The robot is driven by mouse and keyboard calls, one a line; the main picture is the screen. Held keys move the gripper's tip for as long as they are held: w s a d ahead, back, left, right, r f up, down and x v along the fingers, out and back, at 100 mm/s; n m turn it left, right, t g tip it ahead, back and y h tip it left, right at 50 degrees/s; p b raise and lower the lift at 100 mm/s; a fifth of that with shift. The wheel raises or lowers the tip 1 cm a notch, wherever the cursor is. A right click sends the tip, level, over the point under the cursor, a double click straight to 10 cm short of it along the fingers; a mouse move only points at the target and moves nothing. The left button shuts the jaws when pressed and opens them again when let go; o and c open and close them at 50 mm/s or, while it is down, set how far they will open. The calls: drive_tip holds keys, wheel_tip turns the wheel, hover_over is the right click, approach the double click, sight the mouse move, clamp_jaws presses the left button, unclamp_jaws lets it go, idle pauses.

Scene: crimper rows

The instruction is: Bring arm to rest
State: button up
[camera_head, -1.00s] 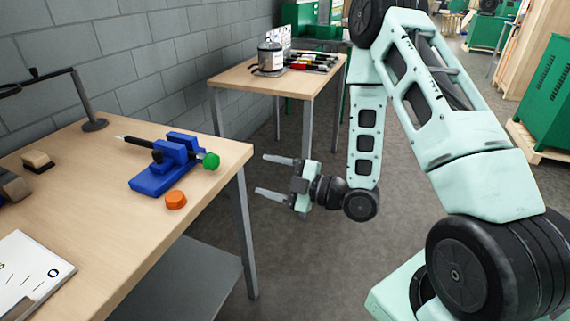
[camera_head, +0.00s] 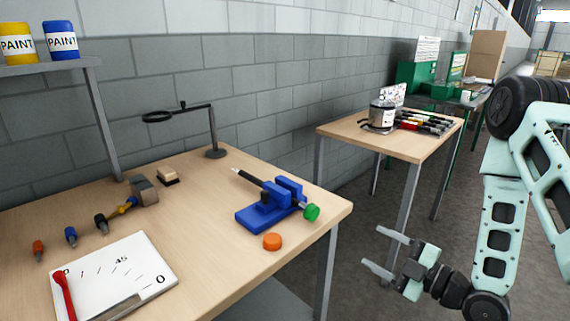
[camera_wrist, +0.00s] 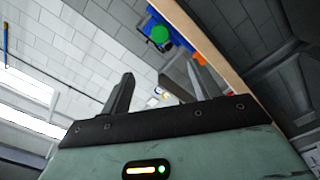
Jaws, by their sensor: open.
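My gripper (camera_head: 384,252) is open and empty in the head view. Its two grey fingers point left, toward the near table, and hang over the gap beside the table's right edge, touching nothing. In the wrist view the two fingers (camera_wrist: 158,88) stand apart with nothing between them. A blue vise (camera_head: 270,208) with a green knob (camera_head: 311,213) holds a dark pen-like rod on the near table (camera_head: 215,262). The vise's blue body and the green knob (camera_wrist: 160,34) also show at the top of the wrist view.
An orange cap (camera_head: 272,242) lies near the table's front edge. An angle board (camera_head: 125,270), small screwdriver-like tools and a magnifier stand (camera_head: 214,152) share that table. A second table (camera_head: 370,138) holds a can and several markers. Grey floor lies between the tables and my arm.

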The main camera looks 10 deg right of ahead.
drive_tip(key=a+m+g+h, duration=0.3)
drive_tip(key=a+g+h, duration=0.2)
drive_tip(key=a+g, duration=0.4)
drive_tip(key=s+a+r+m+g+h, duration=0.2)
drive_tip(key=s+r, duration=0.3)
drive_tip(key=s, duration=0.5)
drive_tip(key=s+a+r+m+g+h, duration=0.3)
drive_tip(key=s+r+m, duration=0.2)
drive_tip(key=s, duration=0.6)
drive_tip(key=shift+s+a+r+g, duration=0.15)
drive_tip(key=shift+s+a+g, duration=0.15)
